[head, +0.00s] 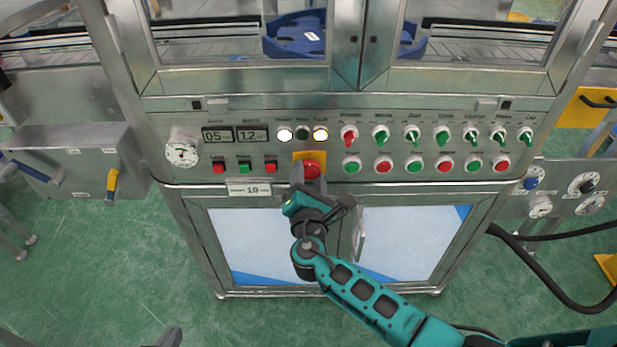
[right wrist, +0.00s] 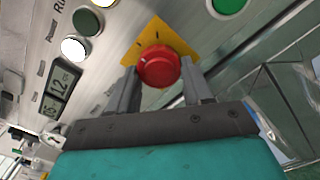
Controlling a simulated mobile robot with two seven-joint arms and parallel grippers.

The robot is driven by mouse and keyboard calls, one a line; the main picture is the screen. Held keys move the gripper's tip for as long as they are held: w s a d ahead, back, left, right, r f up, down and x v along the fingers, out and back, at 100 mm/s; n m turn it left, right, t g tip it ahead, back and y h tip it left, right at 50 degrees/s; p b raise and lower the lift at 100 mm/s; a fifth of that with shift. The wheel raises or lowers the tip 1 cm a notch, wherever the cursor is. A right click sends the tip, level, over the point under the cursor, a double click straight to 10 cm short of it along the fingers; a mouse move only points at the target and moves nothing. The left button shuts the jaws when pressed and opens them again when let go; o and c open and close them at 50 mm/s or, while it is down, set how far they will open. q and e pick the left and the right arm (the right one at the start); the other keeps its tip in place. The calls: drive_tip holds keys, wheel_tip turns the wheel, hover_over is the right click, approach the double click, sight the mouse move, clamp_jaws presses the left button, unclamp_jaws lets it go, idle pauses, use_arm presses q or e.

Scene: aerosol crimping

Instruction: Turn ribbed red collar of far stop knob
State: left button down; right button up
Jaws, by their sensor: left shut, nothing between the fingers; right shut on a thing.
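The red stop knob (head: 312,170) sits on a yellow plate (head: 310,156) on the front of the steel control panel. In the right wrist view the red knob (right wrist: 158,66) shows round and smooth-faced, with its yellow plate (right wrist: 157,35) behind it. My right gripper (head: 311,181) reaches up to the knob from below. In the right wrist view its two fingers (right wrist: 160,80) stand on either side of the knob and are shut on it. Ribs on the collar are too small to tell. My left gripper (head: 170,338) shows only as a dark tip at the bottom edge, shut and away from the panel.
Several green and red buttons (head: 415,166) and selector switches (head: 411,134) line the panel to the right. A cabinet door handle (head: 359,238) sticks out below.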

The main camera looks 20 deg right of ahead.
idle(0.4)
drive_tip(key=o, duration=1)
drive_tip(key=shift+o, duration=0.2)
